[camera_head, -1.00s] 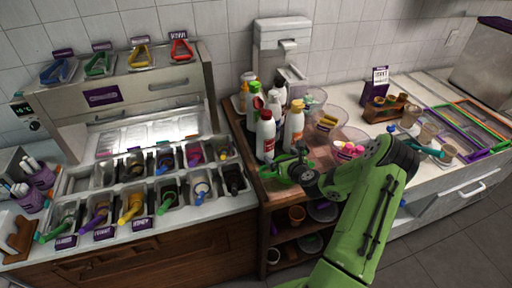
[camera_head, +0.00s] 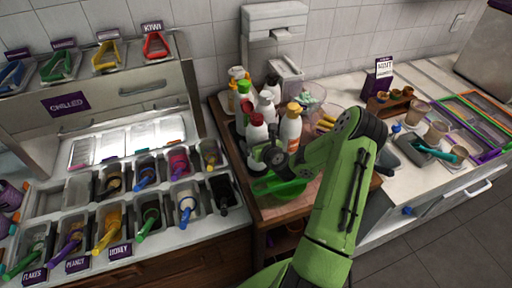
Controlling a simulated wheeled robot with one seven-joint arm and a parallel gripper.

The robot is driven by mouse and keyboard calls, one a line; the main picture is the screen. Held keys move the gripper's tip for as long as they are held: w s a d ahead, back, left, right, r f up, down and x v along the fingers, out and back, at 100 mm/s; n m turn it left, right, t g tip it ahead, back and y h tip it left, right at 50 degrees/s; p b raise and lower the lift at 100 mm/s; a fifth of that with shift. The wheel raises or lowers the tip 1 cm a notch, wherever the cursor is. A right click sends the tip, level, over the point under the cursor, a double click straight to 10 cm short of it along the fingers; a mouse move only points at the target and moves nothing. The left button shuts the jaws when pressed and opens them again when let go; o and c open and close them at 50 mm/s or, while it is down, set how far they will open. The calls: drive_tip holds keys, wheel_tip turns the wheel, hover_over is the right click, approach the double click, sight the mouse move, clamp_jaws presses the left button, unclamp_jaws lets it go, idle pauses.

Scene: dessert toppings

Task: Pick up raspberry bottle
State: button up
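A white bottle with a red cap (camera_head: 256,132) stands upright at the front of a bottle cluster on the wooden cart. Its label is too small to read, so I cannot confirm it is raspberry. Its lower part is hidden by my gripper (camera_head: 262,160), which is right in front of it at the end of my green arm. The fingers are hard to make out, so I cannot tell whether they are open, shut or touching the bottle. A white bottle with an orange cap (camera_head: 290,128) stands close on its right.
More bottles, including a white pump bottle (camera_head: 265,108) and a green-capped one (camera_head: 243,92), crowd behind. A topping counter (camera_head: 100,262) with several bins lies left. A white dispenser (camera_head: 275,25) is on the wall behind. Cups (camera_head: 437,130) stand on the right counter.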

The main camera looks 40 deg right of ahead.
drive_tip(key=shift+s+a+r, duration=0.3)
drive_tip(key=shift+s+r, duration=0.1)
drive_tip(key=shift+s, duration=0.15)
drive_tip(key=shift+c, duration=1.1)
drive_tip(key=shift+s+a+r, duration=0.1)
drive_tip(key=shift+s+r, duration=0.05)
drive_tip(key=shift+s, duration=0.05)
drive_tip(key=shift+c, duration=1.3)
drive_tip(key=shift+w+d+f, duration=0.2)
drive_tip(key=shift+w+f, duration=0.1)
drive_tip(key=c, duration=0.3)
wheel_tip(320, 180, up, 17)
drive_tip(key=p, duration=0.4)
hover_over(258, 118)
drive_tip(key=o, duration=0.5)
drive_tip(key=shift+r, duration=0.7)
drive_tip(key=c, duration=0.5)
